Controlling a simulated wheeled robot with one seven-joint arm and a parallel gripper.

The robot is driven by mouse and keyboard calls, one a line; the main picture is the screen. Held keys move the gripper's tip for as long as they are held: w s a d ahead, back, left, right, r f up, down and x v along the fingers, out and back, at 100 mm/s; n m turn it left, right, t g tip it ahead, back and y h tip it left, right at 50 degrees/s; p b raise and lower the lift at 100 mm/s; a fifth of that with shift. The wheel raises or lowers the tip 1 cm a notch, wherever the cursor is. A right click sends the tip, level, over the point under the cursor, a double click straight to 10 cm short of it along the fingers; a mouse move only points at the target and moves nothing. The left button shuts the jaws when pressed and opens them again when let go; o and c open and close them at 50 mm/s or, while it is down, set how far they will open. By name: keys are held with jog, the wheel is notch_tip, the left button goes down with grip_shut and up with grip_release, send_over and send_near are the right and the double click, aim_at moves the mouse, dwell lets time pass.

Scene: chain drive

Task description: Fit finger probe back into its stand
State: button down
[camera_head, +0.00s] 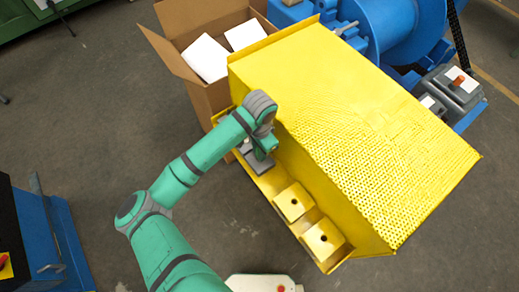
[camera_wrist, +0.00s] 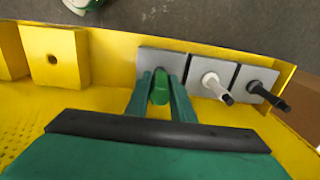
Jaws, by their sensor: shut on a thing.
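My gripper (camera_wrist: 162,88) is shut on a green finger probe (camera_wrist: 160,87) in the wrist view. Only the rounded green part between the fingers shows. Behind it is a grey square stand (camera_wrist: 162,60) on the yellow ledge. The probe and fingertips overlap this stand in the picture; I cannot tell whether the probe is in it or just above it. In the head view my arm reaches down to the grey stands (camera_head: 262,163) on the ledge, and the wrist hides the probe.
To the right stand a grey block with a white probe (camera_wrist: 213,82) and one with a black probe (camera_wrist: 265,92), close by. Yellow blocks with holes (camera_head: 292,203) share the ledge. The large perforated yellow guard (camera_head: 350,120) rises alongside. An open cardboard box (camera_head: 207,100) stands behind.

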jog(key=c, duration=1.5)
grip_release()
jog(key=shift+o, duration=0.2)
notch_tip(320, 180, up, 11)
jog(key=shift+f, duration=0.1)
